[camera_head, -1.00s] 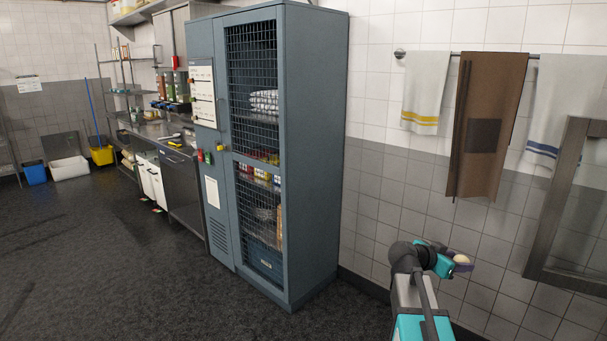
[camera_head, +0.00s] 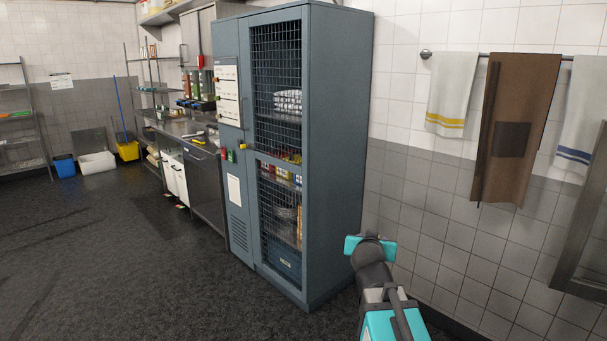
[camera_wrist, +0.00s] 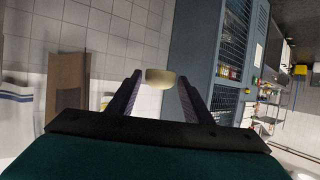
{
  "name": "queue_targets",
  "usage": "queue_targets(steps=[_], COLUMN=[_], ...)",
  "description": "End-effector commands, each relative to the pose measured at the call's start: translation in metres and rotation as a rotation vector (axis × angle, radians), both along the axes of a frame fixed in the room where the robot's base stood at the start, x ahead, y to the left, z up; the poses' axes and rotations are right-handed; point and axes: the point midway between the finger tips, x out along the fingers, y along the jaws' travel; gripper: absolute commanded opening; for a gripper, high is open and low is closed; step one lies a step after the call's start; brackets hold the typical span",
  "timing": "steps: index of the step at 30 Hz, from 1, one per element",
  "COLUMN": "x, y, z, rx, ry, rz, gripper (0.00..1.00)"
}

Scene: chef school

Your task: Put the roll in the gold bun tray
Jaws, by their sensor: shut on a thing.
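The roll (camera_wrist: 160,76) is a small, pale yellowish, rounded piece in the wrist view. It sits between the two dark finger tips of my gripper (camera_wrist: 159,80), which is shut on it. My arm stands at the lower right of the head view, in front of the tiled wall. The gripper's fingers and the roll are hidden there behind the arm's end. I see no gold bun tray in either view.
A tall blue-grey cabinet (camera_head: 340,150) with mesh doors stands close left of my arm. A brown cloth (camera_head: 513,130) and pale towels (camera_head: 452,95) hang on the right wall. A steel counter (camera_head: 205,160) runs along the back. The dark floor (camera_head: 130,260) at left is open.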

Motion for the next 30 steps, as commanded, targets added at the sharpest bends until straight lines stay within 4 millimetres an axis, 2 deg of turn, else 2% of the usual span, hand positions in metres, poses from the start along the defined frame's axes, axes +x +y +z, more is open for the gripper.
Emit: queue_targets(steps=[15, 30], x=[0.008, 0.009], y=[0.032, 0.034], z=[0.028, 0.033], rx=[0.001, -0.001], ry=[-0.003, 0.000], rz=[0.232, 0.286], gripper=[0.21, 0.21])
